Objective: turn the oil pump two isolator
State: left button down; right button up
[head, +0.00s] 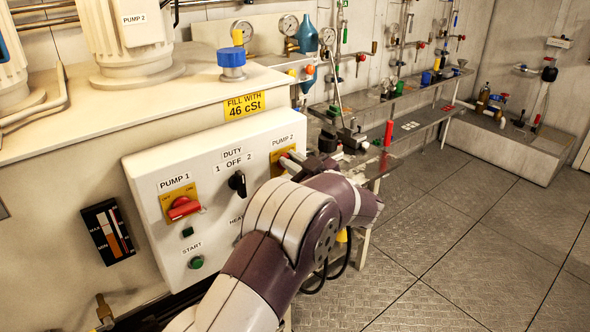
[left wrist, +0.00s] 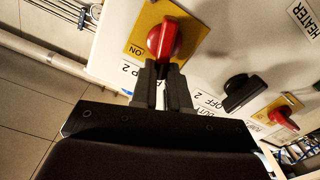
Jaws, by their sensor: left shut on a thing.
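The oil pump two isolator is a red rotary handle (left wrist: 166,38) on a yellow plate marked ON, under a PUMP 2 label, at the upper right of the white panel (head: 150,245). In the head view its yellow plate (head: 277,168) shows partly, with my arm covering much of it. My left gripper (left wrist: 164,66) is at the isolator, its two dark fingers closed on the near end of the red handle. My right gripper is not in view.
The black duty switch (head: 238,183) and the red pump one isolator (head: 184,208) sit left of pump two on the panel. A green start button (head: 196,262) is below them. A bench with valves (head: 400,95) runs along the wall at right. The floor (head: 450,230) there is clear.

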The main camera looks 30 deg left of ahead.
pick_arm(q)
jog(key=f+n+b, duration=0.1)
jog(key=n+b, duration=0.3)
jog(key=s+n+b, duration=0.1)
jog(key=n+b, duration=0.2)
jog(key=b, duration=0.2)
jog(key=f+n+b, duration=0.1)
jog(key=n+b, duration=0.3)
jog(key=b, duration=0.1)
jog(key=shift+s+a+f+n, duration=0.3)
jog(key=shift+a+f, duration=0.05)
jog(key=shift+n+b, duration=1.3)
jog(key=shift+b, duration=0.25)
jog(key=c, duration=1.1)
grip_release()
jog(key=shift+d, duration=0.15)
jog(key=v, duration=1.2)
jog(key=shift+s+d, duration=0.2)
